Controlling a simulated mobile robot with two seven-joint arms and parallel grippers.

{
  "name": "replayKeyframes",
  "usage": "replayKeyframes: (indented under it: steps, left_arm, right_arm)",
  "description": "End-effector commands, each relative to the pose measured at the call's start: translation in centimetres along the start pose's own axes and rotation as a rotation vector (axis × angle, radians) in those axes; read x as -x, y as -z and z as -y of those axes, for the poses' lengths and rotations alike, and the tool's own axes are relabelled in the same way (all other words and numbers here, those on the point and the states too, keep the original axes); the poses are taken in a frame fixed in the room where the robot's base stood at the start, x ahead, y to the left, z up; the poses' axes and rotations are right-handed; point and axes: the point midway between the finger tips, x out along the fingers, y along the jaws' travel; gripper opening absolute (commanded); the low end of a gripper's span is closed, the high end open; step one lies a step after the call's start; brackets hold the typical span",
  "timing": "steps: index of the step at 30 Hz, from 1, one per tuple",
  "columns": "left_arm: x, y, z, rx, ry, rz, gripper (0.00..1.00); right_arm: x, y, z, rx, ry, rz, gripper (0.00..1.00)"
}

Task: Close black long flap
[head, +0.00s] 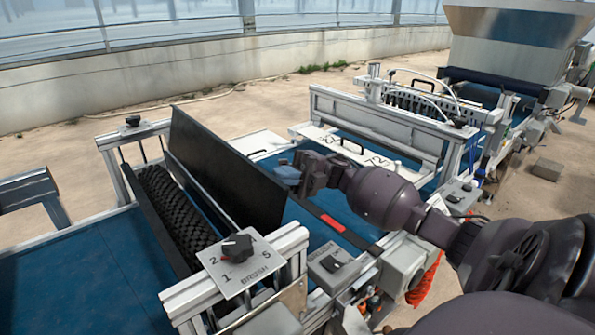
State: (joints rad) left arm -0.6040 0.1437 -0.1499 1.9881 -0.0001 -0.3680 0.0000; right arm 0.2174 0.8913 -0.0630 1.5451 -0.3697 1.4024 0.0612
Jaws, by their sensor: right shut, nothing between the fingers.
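The black long flap (225,165) stands up steeply, tilted, along the right side of the brush unit in the head view. Beside it, the black bristled brush roller (176,212) is uncovered. My right gripper (284,172) is shut and empty. My right arm comes in from the lower right across the machine. My left gripper is not in view.
A brush dial plate with a black knob (236,248) stands at the near end of the roller. A blue conveyor belt (75,270) runs below. A white-framed unit (365,125) and a metal hopper (515,40) stand to the right.

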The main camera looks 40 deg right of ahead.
Motion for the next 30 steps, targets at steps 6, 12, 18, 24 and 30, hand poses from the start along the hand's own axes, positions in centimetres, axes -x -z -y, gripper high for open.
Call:
replayKeyframes:
  steps: [6, 12, 18, 24, 30]
  left_arm:
    - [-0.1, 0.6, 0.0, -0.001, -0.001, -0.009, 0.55]
    - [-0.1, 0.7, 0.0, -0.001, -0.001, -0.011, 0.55]
    - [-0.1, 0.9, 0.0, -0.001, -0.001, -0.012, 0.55]
    - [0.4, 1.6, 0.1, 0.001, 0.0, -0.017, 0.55]
    - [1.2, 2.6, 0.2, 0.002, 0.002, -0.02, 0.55]
  right_arm:
    - [-0.7, 0.0, 0.0, 0.0, 0.001, -0.001, 0.0]
    - [-0.6, 0.0, 0.0, 0.0, 0.001, -0.001, 0.0]
    - [-0.9, 0.0, -0.1, 0.0, 0.012, -0.001, 0.0]
    - [-2.1, 0.0, -0.5, 0.001, 0.081, -0.003, 0.0]
    - [-4.2, 0.1, -0.6, 0.003, 0.207, -0.005, 0.0]
